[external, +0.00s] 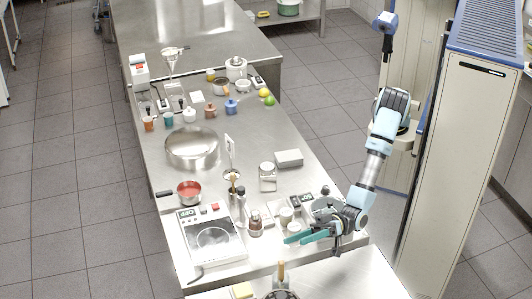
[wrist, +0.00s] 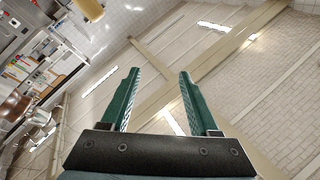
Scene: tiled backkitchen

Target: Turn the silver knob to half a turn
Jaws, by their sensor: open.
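My gripper (external: 293,233) is over the near right part of the steel table, its green fingers pointing left. In the wrist view the gripper (wrist: 158,72) has its two green fingers apart with nothing between them. A small device with a dark display (external: 303,199) stands just behind the gripper, partly hidden by my arm. A hotplate (external: 212,242) with a display and a red spot on its panel stands to the gripper's left. I cannot make out the silver knob with certainty in either view.
Small bottles and jars (external: 256,222) stand close to the fingers. A red-filled pan (external: 188,190), a large round steel pan (external: 192,146), a glass jar (external: 267,177) and a grey box (external: 289,158) stand farther back. A tall cabinet (external: 475,150) stands at the right.

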